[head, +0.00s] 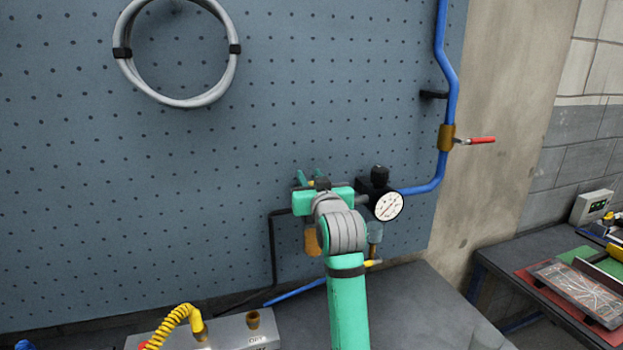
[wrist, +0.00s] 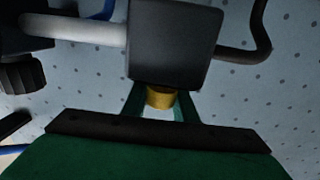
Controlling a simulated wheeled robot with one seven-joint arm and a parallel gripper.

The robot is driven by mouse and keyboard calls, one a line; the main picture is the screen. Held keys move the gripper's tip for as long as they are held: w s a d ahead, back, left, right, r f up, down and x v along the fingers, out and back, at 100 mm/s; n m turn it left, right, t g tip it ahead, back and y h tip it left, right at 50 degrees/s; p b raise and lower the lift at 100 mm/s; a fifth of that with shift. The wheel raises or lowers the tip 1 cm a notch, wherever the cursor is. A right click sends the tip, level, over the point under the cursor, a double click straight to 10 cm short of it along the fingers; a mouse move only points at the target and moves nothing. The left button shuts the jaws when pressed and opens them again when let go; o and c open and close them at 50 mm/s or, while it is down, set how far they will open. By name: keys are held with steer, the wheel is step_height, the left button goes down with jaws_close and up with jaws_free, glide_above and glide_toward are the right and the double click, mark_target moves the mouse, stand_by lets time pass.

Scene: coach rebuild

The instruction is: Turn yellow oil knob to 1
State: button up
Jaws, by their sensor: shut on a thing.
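The yellow oil knob (wrist: 161,98) is a short cylinder at the edge of a dark block (wrist: 175,42) in the wrist view. My gripper (wrist: 160,104) has its two green fingers closed on either side of the knob. In the head view my gripper (head: 308,181) is at the air unit on the pegboard, and my arm covers most of the knob and its block. No number or pointer on the knob is readable.
A pressure gauge (head: 389,206) sits just right of my gripper, with a black regulator knob (head: 379,175) above it. A blue pipe (head: 451,100) with a red-handled valve (head: 474,141) runs at the right. An amber bowl (head: 311,241) hangs below my gripper.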

stand_by(0.3)
steer(key=o, duration=1)
steer(key=shift+o, duration=0.2)
steer(key=shift+s, duration=0.15)
steer(key=v, duration=1)
steer(key=shift+s, duration=0.3)
steer(key=shift+f, duration=0.1)
